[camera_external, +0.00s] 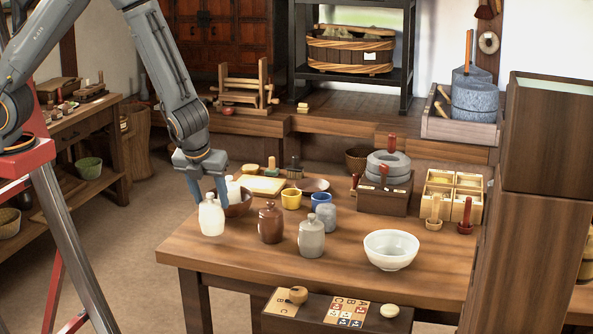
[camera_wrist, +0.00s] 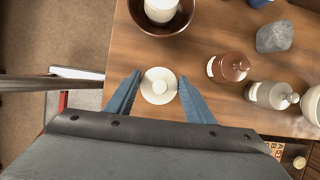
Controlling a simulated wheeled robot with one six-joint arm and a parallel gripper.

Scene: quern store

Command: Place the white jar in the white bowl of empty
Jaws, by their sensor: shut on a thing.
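The white jar (camera_external: 211,217) with a knobbed lid stands upright near the table's left front edge. In the wrist view the jar (camera_wrist: 159,86) is seen from above, between the two blue fingers. My gripper (camera_external: 208,197) reaches down from above and is shut on the jar; the wrist view shows its fingers (camera_wrist: 159,98) on either side of it. The white bowl (camera_external: 391,250) is empty and sits at the right front of the table. Only part of a white rim (camera_wrist: 314,105), likely the bowl, shows at the wrist view's right edge.
A brown jar (camera_external: 270,222) and a grey jar (camera_external: 311,238) stand between my gripper and the bowl. A brown bowl (camera_external: 240,206) holding a white item is just behind the white jar. A quern (camera_external: 388,168) and a wooden box (camera_external: 453,190) stand further back. A dark cabinet (camera_external: 530,200) rises at right.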

